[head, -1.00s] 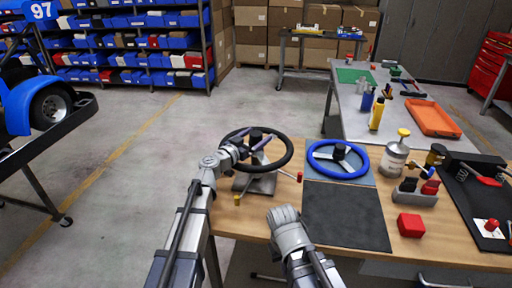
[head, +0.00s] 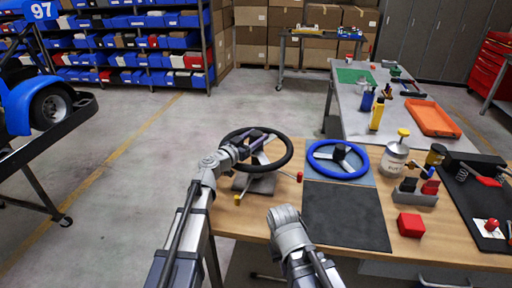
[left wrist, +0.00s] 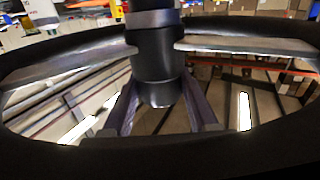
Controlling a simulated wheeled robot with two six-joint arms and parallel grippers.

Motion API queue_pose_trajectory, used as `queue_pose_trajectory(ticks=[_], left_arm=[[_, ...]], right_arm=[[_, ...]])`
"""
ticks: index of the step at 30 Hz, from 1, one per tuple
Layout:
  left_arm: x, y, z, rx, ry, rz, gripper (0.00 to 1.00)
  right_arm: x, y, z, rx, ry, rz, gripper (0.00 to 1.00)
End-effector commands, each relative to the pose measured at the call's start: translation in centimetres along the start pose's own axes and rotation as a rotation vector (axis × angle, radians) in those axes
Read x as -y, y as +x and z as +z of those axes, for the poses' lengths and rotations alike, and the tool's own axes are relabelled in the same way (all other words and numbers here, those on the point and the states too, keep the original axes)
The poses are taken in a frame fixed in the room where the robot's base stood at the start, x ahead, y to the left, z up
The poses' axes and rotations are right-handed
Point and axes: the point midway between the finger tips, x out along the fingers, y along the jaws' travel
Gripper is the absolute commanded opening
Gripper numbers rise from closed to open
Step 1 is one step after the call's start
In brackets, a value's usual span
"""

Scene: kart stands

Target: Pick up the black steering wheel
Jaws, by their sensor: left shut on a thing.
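The black steering wheel (head: 289,154) is at the left end of the wooden table, over a grey stand (head: 258,185). My left gripper (head: 259,140) reaches over its rim from the left and is shut on the wheel's central hub. In the left wrist view the black rim (left wrist: 160,157) fills the foreground, and the fingers (left wrist: 158,112) stand on both sides of the dark hub. Whether the wheel is clear of its stand cannot be told. My right gripper (head: 286,216) is low over the table's front edge, away from the wheel; its fingers are hidden.
A blue steering wheel (head: 337,172) lies just right of the black one, behind a dark mat (head: 345,215). A red block (head: 411,225), a metal can (head: 394,160) and a grey holder (head: 415,197) stand further right. Open floor lies to the left.

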Motion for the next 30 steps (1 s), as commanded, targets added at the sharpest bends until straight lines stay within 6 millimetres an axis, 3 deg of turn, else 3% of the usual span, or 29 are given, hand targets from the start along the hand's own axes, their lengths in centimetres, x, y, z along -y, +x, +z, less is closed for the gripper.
queue_pose_trajectory(ticks=[20,30], left_arm=[[0.0,0.0,-0.4,-0.001,-0.001,0.000,0.00],[0.0,0.0,-3.4,-0.001,-0.001,0.000,0.00]], right_arm=[[0.0,-0.4,0.0,0.000,0.000,0.000,0.00],[-0.3,-3.4,0.2,0.000,0.000,0.000,0.00]])
